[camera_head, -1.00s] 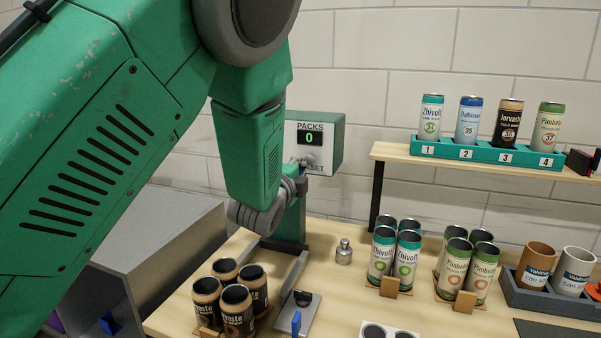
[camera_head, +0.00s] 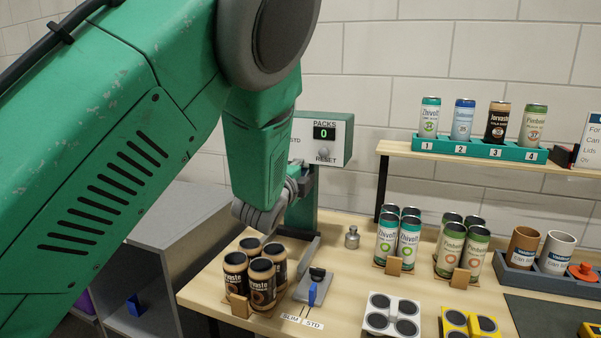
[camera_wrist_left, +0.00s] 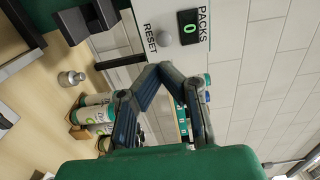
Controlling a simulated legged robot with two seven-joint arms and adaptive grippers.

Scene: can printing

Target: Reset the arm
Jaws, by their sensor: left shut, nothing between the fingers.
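My left arm (camera_head: 110,150) is green and fills the left of the head view. My left gripper (camera_head: 262,216) hangs beyond it in front of the counter post, partly hidden by its own wrist. In the left wrist view my left gripper (camera_wrist_left: 163,68) is shut and empty, its fingertips together just below the counter box. The counter box (camera_head: 343,140) has a display reading 0 and a grey RESET button (camera_head: 323,152). The button also shows in the left wrist view (camera_wrist_left: 164,38), apart from the fingertips. My right gripper is in neither view.
Brown cans (camera_head: 262,283) stand at the table's left, below my gripper. Green-white cans (camera_head: 408,244) and pale green cans (camera_head: 476,252) stand mid-table. A shelf (camera_head: 400,148) holds a teal can rack (camera_head: 480,150).

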